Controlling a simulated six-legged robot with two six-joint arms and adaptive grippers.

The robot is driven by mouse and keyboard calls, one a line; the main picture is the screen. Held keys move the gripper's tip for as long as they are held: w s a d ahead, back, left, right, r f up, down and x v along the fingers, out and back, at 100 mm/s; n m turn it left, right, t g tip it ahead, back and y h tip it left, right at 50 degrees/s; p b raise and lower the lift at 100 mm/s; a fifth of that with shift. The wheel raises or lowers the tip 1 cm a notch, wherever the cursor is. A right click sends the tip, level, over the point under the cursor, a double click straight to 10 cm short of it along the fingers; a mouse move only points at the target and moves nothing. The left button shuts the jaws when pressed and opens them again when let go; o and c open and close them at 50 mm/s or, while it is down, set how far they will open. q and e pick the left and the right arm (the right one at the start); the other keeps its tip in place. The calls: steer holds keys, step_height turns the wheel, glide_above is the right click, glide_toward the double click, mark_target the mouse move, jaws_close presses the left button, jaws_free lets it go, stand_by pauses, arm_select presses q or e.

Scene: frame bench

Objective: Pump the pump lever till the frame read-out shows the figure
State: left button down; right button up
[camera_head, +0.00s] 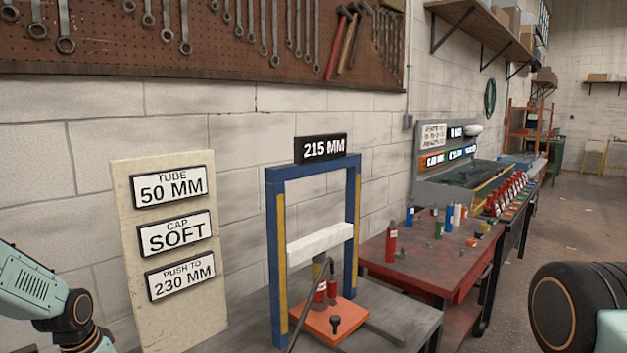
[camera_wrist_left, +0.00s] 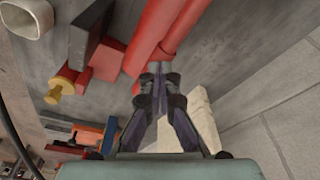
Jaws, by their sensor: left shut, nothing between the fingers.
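The frame read-out (camera_head: 320,148) on top of the blue frame (camera_head: 314,172) shows 215 MM. A sign (camera_head: 180,276) on the board at left reads PUSH TO 230 MM. A thin dark rod (camera_head: 304,317) slants down in front of the frame; it may be the pump lever, and its lower end is cut off by the picture edge. My left gripper (camera_wrist_left: 158,72) is shut and empty in the left wrist view, its tips close to red tubes (camera_wrist_left: 165,35); I cannot tell whether they touch. My right gripper is in neither view.
Other signs read TUBE 50 MM (camera_head: 168,187) and CAP SOFT (camera_head: 174,233). Inside the frame are a white crossbar (camera_head: 319,244), red cylinders (camera_head: 332,284) and an orange plate (camera_head: 322,322). A red bench (camera_head: 400,269) with small bottles stands at right.

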arm_select(q)
step_height(320, 180, up, 8)
steer(key=p, duration=0.7)
steer(key=shift+s, duration=0.1)
steer(key=shift+f, duration=0.1)
stand_by(0.3)
